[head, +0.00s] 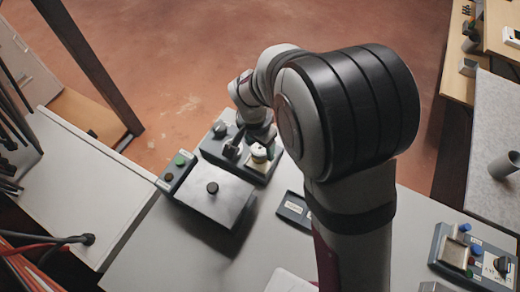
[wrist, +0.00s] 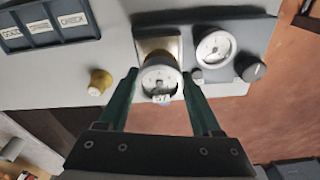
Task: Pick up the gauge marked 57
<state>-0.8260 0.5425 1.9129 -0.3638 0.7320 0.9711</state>
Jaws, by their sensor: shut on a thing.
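The gauge marked 57 (wrist: 160,82) is round with a white face, and a small tag reading 57 shows at its lower edge in the wrist view. My gripper (wrist: 160,76) is shut on it, with one green finger on each side. A brass-coloured square mount (wrist: 158,46) shows directly behind the gauge; I cannot tell whether they touch. A second white gauge (wrist: 214,48) sits to its right on the grey panel (wrist: 262,30).
A black knob (wrist: 253,68) is on the panel, right of the second gauge. A yellow knob (wrist: 100,82) stands to the left. A labelled tray (wrist: 45,42) lies at upper left. In the head view, a grey box with a black knob (head: 212,188) stands beside the panel.

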